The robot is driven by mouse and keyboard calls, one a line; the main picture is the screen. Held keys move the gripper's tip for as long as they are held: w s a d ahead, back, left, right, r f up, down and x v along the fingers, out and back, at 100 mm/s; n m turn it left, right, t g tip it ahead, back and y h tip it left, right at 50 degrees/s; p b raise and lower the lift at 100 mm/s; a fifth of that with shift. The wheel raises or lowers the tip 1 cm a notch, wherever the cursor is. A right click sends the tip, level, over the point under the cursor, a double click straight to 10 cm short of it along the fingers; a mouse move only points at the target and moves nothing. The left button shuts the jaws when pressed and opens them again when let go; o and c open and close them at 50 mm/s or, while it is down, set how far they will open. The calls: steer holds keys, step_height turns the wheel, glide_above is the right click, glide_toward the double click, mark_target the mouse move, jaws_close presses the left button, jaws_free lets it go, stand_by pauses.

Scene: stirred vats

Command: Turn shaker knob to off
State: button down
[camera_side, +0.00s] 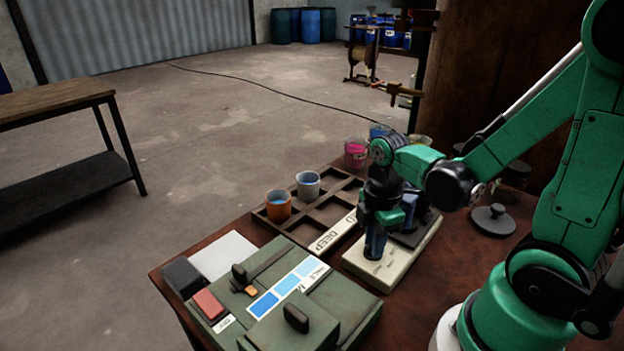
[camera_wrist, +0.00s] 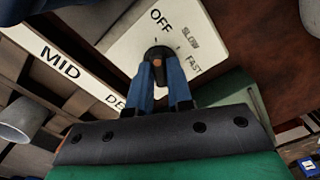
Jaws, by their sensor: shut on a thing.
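The shaker (camera_side: 378,276) has a cream base and stands on the table in front of my arm. In the wrist view its cream panel (camera_wrist: 125,48) carries the printed words OFF, SLOW and FAST. The dark round knob (camera_wrist: 155,52) with an orange-brown mark sits on that panel, below OFF and left of SLOW and FAST. My gripper (camera_side: 374,252) points down at the panel. Its blue fingers (camera_wrist: 160,82) are shut on the knob, one on each side. The fingers hide part of the knob, and I cannot tell which word it points to.
A dark compartment tray (camera_side: 325,215) with MID and DEEP labels lies beside the shaker. It holds an orange cup (camera_side: 278,206) and a grey cup (camera_side: 308,186). A green box (camera_side: 345,300) with blue swatches stands at the front. A dark lid (camera_side: 493,220) lies right.

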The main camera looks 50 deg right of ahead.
mark_target(369, 245)
steer(key=c, duration=0.8)
jaws_free()
steer(key=shift+r, duration=0.15)
steer(key=shift+r, duration=2.7)
steer(key=shift+w+a+r+m+t, duration=0.2)
steer(key=shift+w+a+m+t, duration=0.15)
steer(key=shift+m, duration=0.35)
steer(key=w+a+r+m+t, duration=0.4)
steer(key=a+m+t, duration=0.1)
steer(key=m, duration=0.5)
steer(key=shift+m+t, duration=0.4)
steer(key=shift+t, duration=0.35)
